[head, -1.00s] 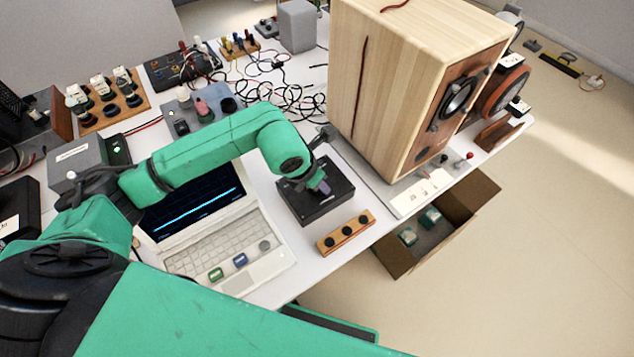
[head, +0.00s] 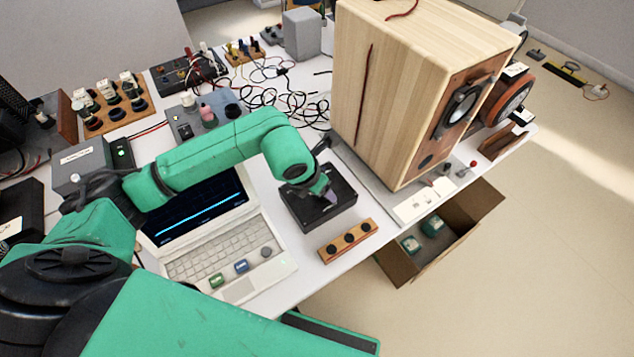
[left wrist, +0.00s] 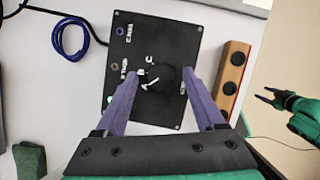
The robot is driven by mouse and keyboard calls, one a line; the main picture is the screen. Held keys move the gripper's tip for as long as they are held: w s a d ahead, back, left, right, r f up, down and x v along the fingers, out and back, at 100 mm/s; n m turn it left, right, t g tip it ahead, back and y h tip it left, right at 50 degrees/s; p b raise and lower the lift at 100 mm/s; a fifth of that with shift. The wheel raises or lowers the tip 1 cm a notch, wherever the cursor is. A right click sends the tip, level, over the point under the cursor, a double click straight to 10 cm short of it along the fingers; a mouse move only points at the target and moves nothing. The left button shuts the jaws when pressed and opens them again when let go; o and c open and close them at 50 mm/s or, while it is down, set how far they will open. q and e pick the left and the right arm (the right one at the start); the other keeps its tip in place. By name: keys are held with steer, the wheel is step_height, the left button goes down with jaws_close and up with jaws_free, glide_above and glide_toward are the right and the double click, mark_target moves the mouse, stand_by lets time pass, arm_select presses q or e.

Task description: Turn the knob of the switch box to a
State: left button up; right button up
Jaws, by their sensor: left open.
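The black switch box (head: 337,208) lies flat on the table beside the laptop, partly covered by my left gripper in the head view. The left wrist view shows its top plate (left wrist: 185,40) with a round black knob (left wrist: 160,79) bearing a white pointer mark. White letters B and C stand near the knob; I cannot make out an A. My left gripper (left wrist: 162,76) is open, its purple fingers on either side of the knob, contact unclear. It also shows over the box in the head view (head: 326,194). My right gripper (left wrist: 264,94) appears far off, small, fingers apart and empty.
A wooden strip with black knobs (head: 347,241) lies close in front of the box. The laptop (head: 215,250) is on its left, the large wooden speaker (head: 385,90) behind on the right. Loose cables (head: 285,100) lie further back. An open cardboard box (head: 455,250) stands below the table edge.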

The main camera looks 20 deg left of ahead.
arm_select(q)
steer(key=b+v, duration=0.1)
steer(key=v, duration=1.3)
steer(key=shift+s+r, duration=0.1)
